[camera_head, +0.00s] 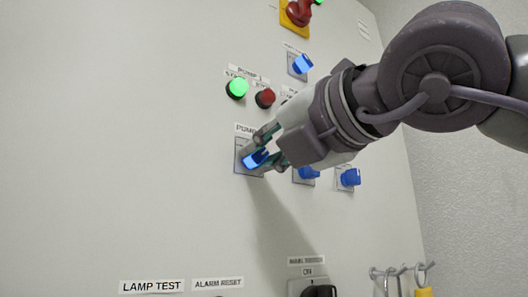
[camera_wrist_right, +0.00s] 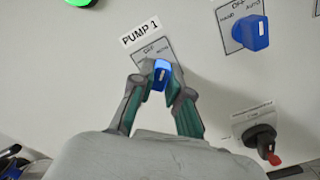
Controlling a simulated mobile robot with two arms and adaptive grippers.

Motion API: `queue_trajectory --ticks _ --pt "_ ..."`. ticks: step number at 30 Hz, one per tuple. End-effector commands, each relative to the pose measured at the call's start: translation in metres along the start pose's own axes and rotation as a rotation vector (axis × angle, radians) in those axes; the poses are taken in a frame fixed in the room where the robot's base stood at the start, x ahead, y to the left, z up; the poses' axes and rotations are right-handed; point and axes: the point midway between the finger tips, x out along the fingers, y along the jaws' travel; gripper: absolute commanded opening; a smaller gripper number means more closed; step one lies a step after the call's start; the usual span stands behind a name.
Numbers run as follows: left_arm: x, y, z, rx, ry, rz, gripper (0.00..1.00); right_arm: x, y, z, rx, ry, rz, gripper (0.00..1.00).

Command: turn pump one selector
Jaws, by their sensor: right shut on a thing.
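The pump one selector is a blue knob (camera_head: 256,159) on a grey plate under a label that begins "PUMP" in the head view. In the right wrist view the same blue knob (camera_wrist_right: 161,76) sits below the "PUMP 1" label (camera_wrist_right: 140,32). My right gripper (camera_head: 267,147) reaches in from the right and is shut on this knob, one finger on each side. In the right wrist view the fingertips of the right gripper (camera_wrist_right: 160,82) touch the knob's sides. The fingers hide part of the plate's markings. My left gripper is not in view.
A green lamp (camera_head: 237,88) and a red button (camera_head: 265,98) are above the knob. A black switch (camera_head: 319,291) is below. The panel's left side is clear.

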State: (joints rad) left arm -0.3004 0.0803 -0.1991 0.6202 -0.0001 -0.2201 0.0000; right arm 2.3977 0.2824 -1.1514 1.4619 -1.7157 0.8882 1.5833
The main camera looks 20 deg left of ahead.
Motion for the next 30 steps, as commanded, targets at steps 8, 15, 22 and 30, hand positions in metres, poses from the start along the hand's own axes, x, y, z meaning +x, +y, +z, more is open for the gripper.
queue_trajectory --ticks 8,15,22,30 --pt "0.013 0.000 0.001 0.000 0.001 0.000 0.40 0.001 -0.002 -0.003 -0.106 0.003 -0.002 0.00" --pt "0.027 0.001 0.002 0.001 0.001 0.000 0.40 0.001 -0.003 -0.003 -0.299 0.003 -0.002 0.00" --pt "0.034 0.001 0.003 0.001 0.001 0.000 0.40 0.002 -0.002 -0.003 -0.492 0.003 -0.003 0.00" --pt "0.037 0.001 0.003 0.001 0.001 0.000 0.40 0.002 -0.002 -0.002 -0.667 0.004 -0.004 0.00"
